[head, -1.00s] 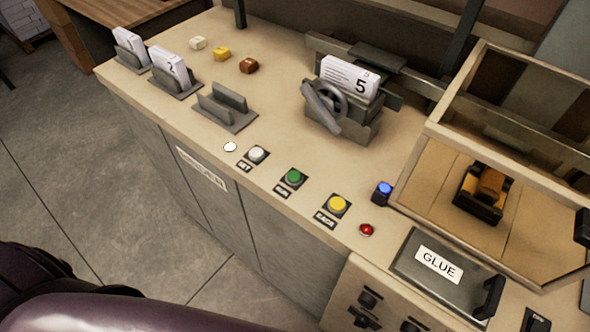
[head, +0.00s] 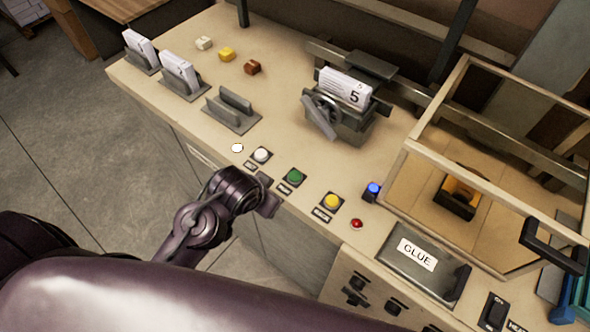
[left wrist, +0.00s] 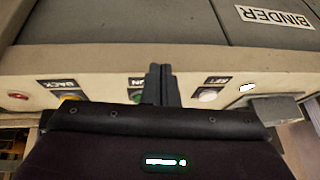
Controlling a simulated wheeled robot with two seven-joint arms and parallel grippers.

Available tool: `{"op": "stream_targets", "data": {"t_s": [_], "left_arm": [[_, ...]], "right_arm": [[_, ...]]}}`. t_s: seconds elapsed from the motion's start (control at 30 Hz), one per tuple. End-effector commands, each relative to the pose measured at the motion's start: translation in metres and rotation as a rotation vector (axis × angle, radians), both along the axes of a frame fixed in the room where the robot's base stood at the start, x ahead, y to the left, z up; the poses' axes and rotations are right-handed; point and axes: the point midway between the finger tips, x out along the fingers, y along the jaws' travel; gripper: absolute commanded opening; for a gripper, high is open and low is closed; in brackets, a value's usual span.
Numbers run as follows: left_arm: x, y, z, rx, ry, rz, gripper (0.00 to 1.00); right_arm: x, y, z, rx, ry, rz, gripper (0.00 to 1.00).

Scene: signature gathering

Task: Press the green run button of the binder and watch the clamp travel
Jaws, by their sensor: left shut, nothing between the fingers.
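The green run button (head: 293,175) sits on a dark labelled plate near the counter's front edge, between a white button (head: 261,155) and a yellow button (head: 331,201). The binder's clamp (head: 352,121), with a grey handwheel, stands behind the buttons and holds a paper stack (head: 345,87) marked 5. My left gripper (head: 268,204) is shut and empty at the front edge, left of and nearer than the green button, apart from it. In the left wrist view the shut fingers (left wrist: 163,85) show beside the green button (left wrist: 136,97), which is partly hidden. My right gripper is out of view.
A red button (head: 356,224) and a blue lamp (head: 373,191) lie right of the yellow button. A glue box (head: 420,268) and a framed clear enclosure (head: 407,160) fill the right side. Paper holders (head: 232,110) stand at the left. The counter between buttons and clamp is clear.

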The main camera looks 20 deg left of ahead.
Motion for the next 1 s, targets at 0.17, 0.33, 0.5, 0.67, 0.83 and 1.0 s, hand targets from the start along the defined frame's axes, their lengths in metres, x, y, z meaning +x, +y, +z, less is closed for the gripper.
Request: {"op": "stream_targets", "data": {"t_s": [0.17,0.33,0.5,0.67,0.83,1.0], "left_arm": [[0.062,-0.028,0.060,0.076,-0.295,-0.290,0.00],[0.086,-0.065,0.113,0.142,-0.515,-0.705,0.00],[0.078,-0.060,0.119,0.173,-0.505,-0.989,0.00],[0.073,-0.041,0.113,0.168,-0.442,-1.090,0.00],[0.071,-0.037,0.111,0.162,-0.424,-1.111,0.00],[0.071,-0.037,0.112,0.161,-0.425,-1.109,0.00]], "right_arm": [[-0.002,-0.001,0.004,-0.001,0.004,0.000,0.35],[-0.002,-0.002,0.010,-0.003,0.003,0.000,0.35],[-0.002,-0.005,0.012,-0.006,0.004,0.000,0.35],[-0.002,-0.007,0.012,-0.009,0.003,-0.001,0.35],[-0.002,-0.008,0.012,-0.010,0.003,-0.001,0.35],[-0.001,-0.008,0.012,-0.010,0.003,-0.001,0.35]]}}
